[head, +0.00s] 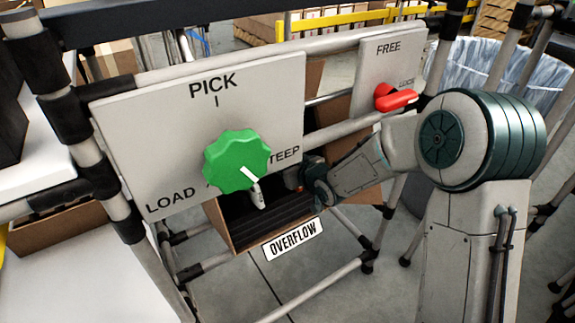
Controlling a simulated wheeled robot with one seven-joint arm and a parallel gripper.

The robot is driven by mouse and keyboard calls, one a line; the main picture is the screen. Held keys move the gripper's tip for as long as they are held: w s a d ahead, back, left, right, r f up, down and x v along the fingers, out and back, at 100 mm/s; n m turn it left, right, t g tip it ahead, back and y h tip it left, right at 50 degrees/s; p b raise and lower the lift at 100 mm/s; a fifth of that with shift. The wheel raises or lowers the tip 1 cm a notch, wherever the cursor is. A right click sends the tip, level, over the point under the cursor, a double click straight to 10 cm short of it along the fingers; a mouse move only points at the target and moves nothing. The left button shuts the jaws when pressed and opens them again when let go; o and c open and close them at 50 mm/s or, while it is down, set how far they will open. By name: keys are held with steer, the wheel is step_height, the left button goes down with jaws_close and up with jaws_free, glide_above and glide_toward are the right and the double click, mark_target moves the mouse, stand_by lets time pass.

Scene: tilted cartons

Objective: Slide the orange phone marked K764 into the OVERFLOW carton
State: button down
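The OVERFLOW carton (237,240) is a brown open box below the panel, with a white OVERFLOW label (293,240) on its front edge. Its inside is dark and ribbed, and its upper part is hidden behind the panel. My arm comes in from the right, and my gripper (302,181) is at the right side of the carton's mouth. The gripper is small and dark here, with its fingers hidden or too unclear to tell open from shut. I cannot make out an orange phone or the marking K764.
A pale panel (140,130) reads PICK, LOAD and STEEP. Its green knob (236,160) has a white pointer aimed down and right. A red lever (395,98) sits on a smaller panel marked FREE. Grey tubes frame the carton. A lined bin (500,65) stands behind my arm.

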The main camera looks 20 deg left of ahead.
steer(key=shift+w+a+f, duration=0.2)
steer(key=shift+w+a, duration=0.1)
steer(key=shift+a, duration=0.05)
stand_by(0.4)
stand_by(0.3)
steer(key=c, duration=1.3)
jaws_free()
steer(key=shift+c, duration=0.2)
steer(key=shift+r+p+v, duration=0.2)
steer(key=shift+p+v, duration=0.65)
steer(key=shift+v, duration=1.85)
steer(key=shift+p+v, duration=0.7)
steer(key=shift+v, duration=1.1)
